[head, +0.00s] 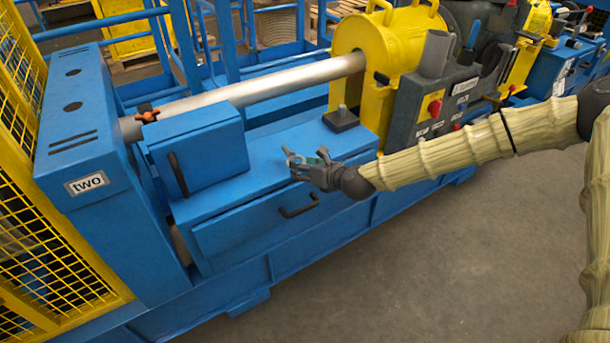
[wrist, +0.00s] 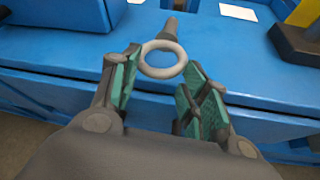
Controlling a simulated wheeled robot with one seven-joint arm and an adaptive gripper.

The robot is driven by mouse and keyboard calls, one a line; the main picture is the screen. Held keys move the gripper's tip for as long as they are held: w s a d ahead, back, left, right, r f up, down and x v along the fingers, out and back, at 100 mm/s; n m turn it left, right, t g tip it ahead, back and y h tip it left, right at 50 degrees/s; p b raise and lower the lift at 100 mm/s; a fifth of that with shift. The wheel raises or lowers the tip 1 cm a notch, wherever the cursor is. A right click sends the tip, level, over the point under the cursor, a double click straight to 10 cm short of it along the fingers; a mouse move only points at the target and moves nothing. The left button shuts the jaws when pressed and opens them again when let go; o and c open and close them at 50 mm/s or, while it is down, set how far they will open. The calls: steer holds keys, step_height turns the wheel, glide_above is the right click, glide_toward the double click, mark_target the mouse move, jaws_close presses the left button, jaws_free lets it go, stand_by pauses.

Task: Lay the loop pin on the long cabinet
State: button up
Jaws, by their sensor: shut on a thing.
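The loop pin is a grey ring with a short dark shaft. In the wrist view its ring (wrist: 164,72) sits between the green-padded fingertips of my gripper (wrist: 160,82), with the shaft pointing away. In the head view my gripper (head: 312,165) is shut on the loop pin (head: 288,153), over the front part of the blue top of the long cabinet (head: 272,150). The cabinet has a drawer with a dark handle on its front. I cannot tell whether the pin touches the top.
A blue box (head: 195,150) with a handle stands left of my gripper. A dark block with a grey peg (head: 341,118) stands behind it to the right. A long metal shaft (head: 240,92) runs behind to a yellow housing (head: 385,45). The cabinet top around my gripper is mostly clear.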

steer(key=shift+f, duration=1.5)
steer(key=shift+f, duration=0.15)
steer(key=o, duration=1.4)
steer(key=shift+c, duration=0.2)
steer(key=v, duration=1.2)
